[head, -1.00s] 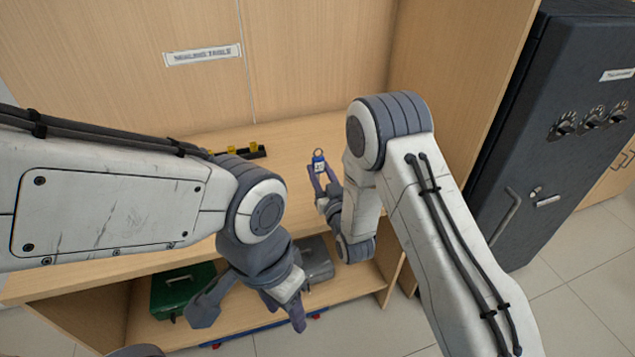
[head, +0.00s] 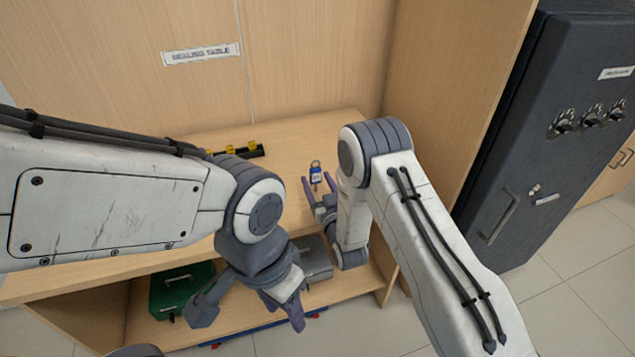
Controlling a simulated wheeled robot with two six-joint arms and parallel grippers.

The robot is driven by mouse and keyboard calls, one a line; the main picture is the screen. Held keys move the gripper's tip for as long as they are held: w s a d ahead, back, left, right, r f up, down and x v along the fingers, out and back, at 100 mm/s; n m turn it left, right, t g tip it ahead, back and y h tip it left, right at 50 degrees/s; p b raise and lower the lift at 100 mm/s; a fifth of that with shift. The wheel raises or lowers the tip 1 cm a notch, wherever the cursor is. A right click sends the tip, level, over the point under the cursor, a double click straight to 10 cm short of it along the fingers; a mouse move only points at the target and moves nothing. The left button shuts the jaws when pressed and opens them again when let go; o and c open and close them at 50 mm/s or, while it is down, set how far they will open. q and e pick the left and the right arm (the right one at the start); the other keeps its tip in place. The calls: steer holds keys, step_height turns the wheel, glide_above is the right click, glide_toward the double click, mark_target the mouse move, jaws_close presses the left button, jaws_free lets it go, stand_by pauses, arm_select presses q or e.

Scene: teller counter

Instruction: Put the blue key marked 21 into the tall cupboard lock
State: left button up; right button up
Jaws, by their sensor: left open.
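The blue key tag (head: 316,175), with a ring at its top and a pale label, is at the worktop (head: 285,135). The label is too small to read. My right gripper (head: 317,182) has its fingers apart, one on each side of the tag. I cannot tell whether the tag rests on the wood. My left gripper (head: 250,312) is open and empty, low in front of the shelf. A tall dark cupboard (head: 505,165) stands at the right, with a small lock (head: 535,190) above a white label, beside its handle.
A dark rack with yellow pieces (head: 252,148) lies at the back of the worktop, partly behind my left arm. A green box (head: 180,290) and a grey box (head: 312,258) sit on the lower shelf. A wooden side panel (head: 450,110) stands between worktop and cupboard.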

steer(key=shift+r, duration=0.15)
steer(key=shift+s, duration=0.15)
steer(key=v, duration=0.4)
steer(key=b+v, duration=0.1)
steer(key=v, duration=0.4)
steer(key=shift+s+d+f, duration=0.1)
steer(key=shift+s+f, duration=0.05)
steer(key=shift+f, duration=0.1)
steer(key=s+a+r+n+g+h+b, duration=0.15)
steer(key=s+a+g+b, duration=0.3)
steer(key=s+g, duration=0.5)
steer(key=s+d+r+g+h, duration=0.1)
steer(key=s+d+r+g, duration=0.1)
steer(key=s, duration=0.5)
steer(key=s+d+r+n+g+h, duration=0.1)
steer(key=s+d+r+g, duration=0.1)
steer(key=s, duration=0.5)
steer(key=s+d+r+n+g+h, duration=0.1)
steer(key=s+d+r+g, duration=0.1)
steer(key=s+g, duration=0.2)
steer(key=s, duration=0.3)
steer(key=shift+s, duration=0.2)
